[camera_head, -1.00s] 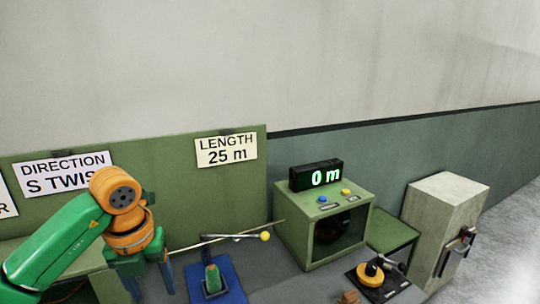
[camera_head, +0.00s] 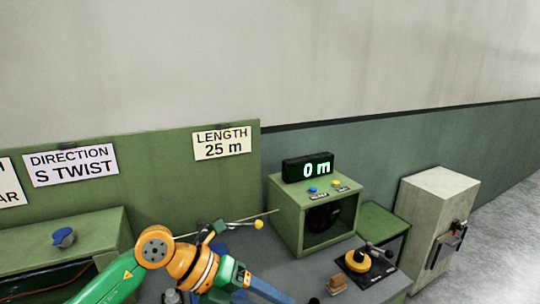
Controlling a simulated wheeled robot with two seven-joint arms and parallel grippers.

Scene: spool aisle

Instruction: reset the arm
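My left arm comes in from the lower left, with a green link and orange joints. Its gripper (camera_head: 262,289) has blue fingers and points down to the right at the bottom edge of the view, over the grey bench. The fingertips are partly cut off by the frame, so I cannot tell how far apart they are. I see nothing held in it. My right gripper is not in view.
A lever with a yellow ball (camera_head: 258,224) and a thin rod stand close behind the gripper. A blue knob (camera_head: 63,238) is left.

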